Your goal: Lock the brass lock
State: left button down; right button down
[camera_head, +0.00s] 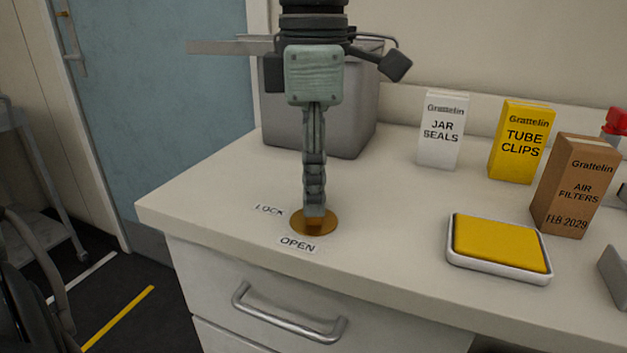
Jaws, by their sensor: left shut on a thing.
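The brass lock (330,224) is a round brass plate set in the counter top near its front left corner. A "LOCK" label (268,210) lies to its left and an "OPEN" label (297,244) lies just in front of it. My left gripper (314,208) points straight down over the plate and is shut on the lock's raised middle part. The fingers hide most of that part, so I cannot tell which label it points to. My right gripper is not in view.
A grey bin (360,120) stands behind the gripper. A white box (440,135), a yellow box (520,145), a brown box (572,190) and a tray with a yellow pad (500,245) stand to the right. A drawer handle (290,318) juts out below.

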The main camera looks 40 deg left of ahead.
pick_arm(q)
jog(key=shift+f, duration=0.25)
jog(key=shift+s, duration=0.1)
jog(key=shift+f+n+b, duration=0.2)
jog(key=shift+n+b, duration=0.3)
jog(key=shift+b, duration=0.1)
jog(key=shift+n+b, duration=0.65)
jog(key=shift+n, duration=0.55)
jog(key=shift+r+n, duration=0.1)
jog(key=shift+n, duration=0.6)
